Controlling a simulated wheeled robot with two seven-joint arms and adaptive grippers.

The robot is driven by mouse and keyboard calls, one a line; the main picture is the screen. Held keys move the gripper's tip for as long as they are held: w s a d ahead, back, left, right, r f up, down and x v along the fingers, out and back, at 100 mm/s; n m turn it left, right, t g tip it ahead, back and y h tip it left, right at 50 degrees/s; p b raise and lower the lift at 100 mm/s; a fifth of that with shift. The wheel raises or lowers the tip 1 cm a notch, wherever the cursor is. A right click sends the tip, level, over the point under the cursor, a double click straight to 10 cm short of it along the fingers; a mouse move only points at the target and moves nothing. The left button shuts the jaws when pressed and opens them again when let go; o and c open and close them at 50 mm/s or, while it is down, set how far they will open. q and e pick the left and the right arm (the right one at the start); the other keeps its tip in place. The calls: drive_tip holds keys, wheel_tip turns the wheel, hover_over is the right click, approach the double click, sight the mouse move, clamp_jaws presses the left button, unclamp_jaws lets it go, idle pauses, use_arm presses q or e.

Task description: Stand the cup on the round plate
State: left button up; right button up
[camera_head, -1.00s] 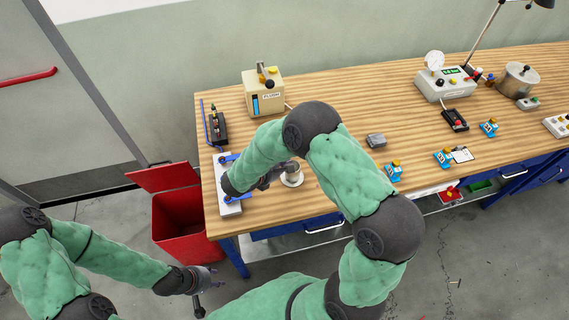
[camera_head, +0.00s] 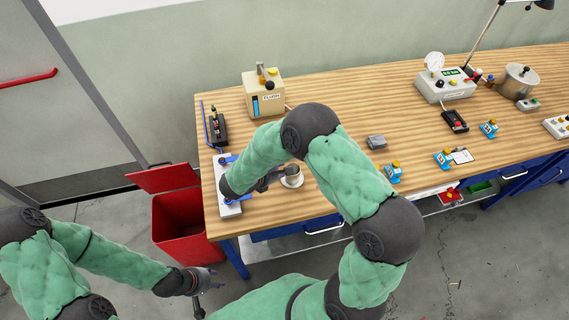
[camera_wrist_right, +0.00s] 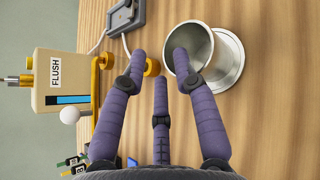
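The cup (camera_head: 292,170) is a grey metal cup, upright on the round plate (camera_head: 297,184) near the table's left front. In the right wrist view the cup (camera_wrist_right: 201,42) shows its open mouth, with the pale plate (camera_wrist_right: 236,68) around its base. My right gripper (camera_wrist_right: 160,60) has its purple fingers spread apart; one fingertip overlaps the cup's mouth, and contact cannot be judged. In the head view my right gripper (camera_head: 272,181) is just left of the cup. My left gripper (camera_head: 205,277) is low, off the table's front; its fingers are too small to read.
The FLUSH box (camera_head: 263,95) stands behind the cup, and a grey block (camera_head: 376,141) lies to the right. A white-and-blue fixture (camera_head: 229,204) is at the table's left edge. A red bin (camera_head: 180,220) stands on the floor. My right arm covers part of the table.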

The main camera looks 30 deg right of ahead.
drive_tip(key=p+v, duration=0.1)
drive_tip(key=v, duration=1)
drive_tip(key=shift+a, duration=0.2)
drive_tip(key=shift+s, duration=0.15)
